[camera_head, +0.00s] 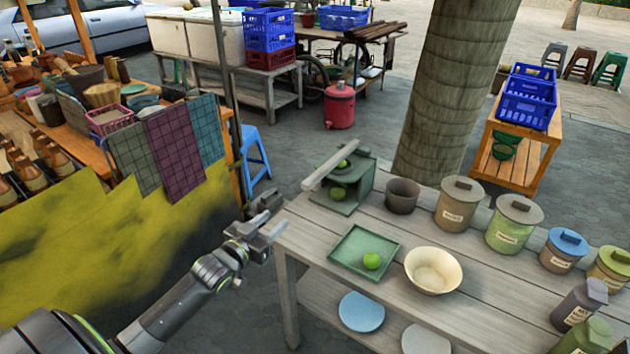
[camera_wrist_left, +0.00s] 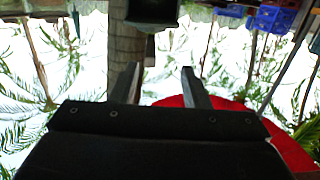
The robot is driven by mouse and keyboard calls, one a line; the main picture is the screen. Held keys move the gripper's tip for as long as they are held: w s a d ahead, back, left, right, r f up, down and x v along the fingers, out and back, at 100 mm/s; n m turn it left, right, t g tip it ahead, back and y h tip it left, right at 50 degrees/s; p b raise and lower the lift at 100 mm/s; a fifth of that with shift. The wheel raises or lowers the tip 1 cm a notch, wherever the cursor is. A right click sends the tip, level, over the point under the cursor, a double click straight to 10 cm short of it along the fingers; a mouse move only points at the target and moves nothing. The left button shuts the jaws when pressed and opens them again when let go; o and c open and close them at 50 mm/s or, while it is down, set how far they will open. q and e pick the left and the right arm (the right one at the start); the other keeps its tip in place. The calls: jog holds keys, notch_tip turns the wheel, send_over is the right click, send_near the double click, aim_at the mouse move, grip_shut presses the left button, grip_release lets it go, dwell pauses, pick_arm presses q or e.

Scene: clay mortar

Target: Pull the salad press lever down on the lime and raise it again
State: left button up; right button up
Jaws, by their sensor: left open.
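The green salad press (camera_head: 350,199) stands at the far left corner of the wooden table, with its pale grey lever (camera_head: 336,164) slanting up across its top. One green lime (camera_head: 338,194) sits low inside the press, and another round green shape (camera_head: 344,164) shows under the lever. A bright lime (camera_head: 372,261) lies on the square green tray (camera_head: 352,236). My left gripper (camera_head: 274,214) is open and empty, left of the table's edge and apart from the press and lever. Its two spread fingers show in the left wrist view (camera_wrist_left: 163,84). My right gripper is out of view.
A brown pot (camera_head: 402,196) stands right of the press, and a cream bowl (camera_head: 433,270) right of the tray. Several lidded jars (camera_head: 459,205) line the table's back and right. A thick trunk (camera_head: 450,90) rises behind.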

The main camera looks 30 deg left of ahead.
aim_at(315, 179)
pick_arm(q)
jog(key=shift+t+h, duration=0.3)
jog(key=w+r+b, duration=0.1)
jog(key=w, duration=0.4)
jog(key=w+d+b, duration=0.1)
jog(key=w+b, duration=0.1)
jog(key=w, duration=0.3)
jog(key=w+d+r+b, duration=0.1)
jog(key=w+b, duration=0.1)
jog(key=w, duration=0.4)
jog(key=shift+d+r, duration=0.15)
jog(key=shift+r, duration=0.2)
jog(key=shift+w+r+b, duration=0.1)
jog(key=shift+w+b, duration=0.3)
jog(key=shift+w, duration=0.4)
grip_shut()
